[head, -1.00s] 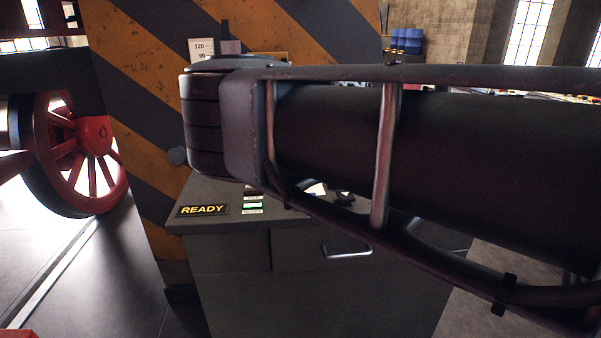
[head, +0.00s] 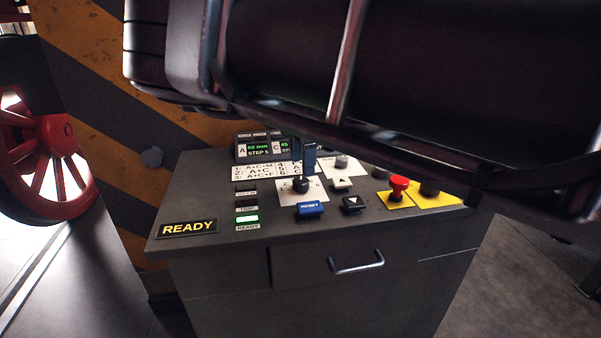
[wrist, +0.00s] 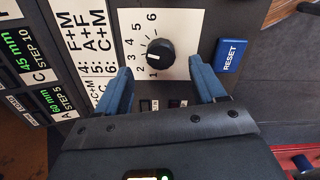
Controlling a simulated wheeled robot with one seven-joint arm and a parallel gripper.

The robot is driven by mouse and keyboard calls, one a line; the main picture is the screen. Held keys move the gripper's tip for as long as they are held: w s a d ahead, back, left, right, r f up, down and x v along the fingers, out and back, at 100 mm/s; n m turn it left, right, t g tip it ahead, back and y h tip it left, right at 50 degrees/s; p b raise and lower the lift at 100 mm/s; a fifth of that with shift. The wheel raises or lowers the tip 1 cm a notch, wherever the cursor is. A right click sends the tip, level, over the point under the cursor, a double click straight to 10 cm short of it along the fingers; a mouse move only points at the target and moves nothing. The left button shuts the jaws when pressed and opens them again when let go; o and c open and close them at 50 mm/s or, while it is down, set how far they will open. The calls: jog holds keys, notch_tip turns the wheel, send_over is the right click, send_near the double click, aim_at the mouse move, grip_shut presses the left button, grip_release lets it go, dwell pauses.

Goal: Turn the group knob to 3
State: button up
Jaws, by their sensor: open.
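The group knob (wrist: 160,53) is black and round, on a white plate (wrist: 178,22) numbered 1 to 6, in the wrist view. Its white mark points left, roughly at the 3; the exact alignment is hard to tell. My gripper (wrist: 160,67) is open, one blue finger on each side below the knob in the picture. The knob lies at or just past the fingertips, and I see no clear contact. In the head view the knob (head: 300,186) sits on the console beside a blue fingertip (head: 310,158); my arm covers the rest of the gripper.
A blue RESET button (head: 310,208) is close to the knob, also in the wrist view (wrist: 231,55). A legend plate (head: 262,172), displays (head: 262,147), a second knob (head: 342,162) and a red emergency button (head: 398,187) share the console. A drawer handle (head: 357,262) sticks out in front.

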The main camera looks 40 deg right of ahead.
aim_at(302, 180)
jog(key=shift+f, duration=2.4)
jog(key=c, duration=1.1)
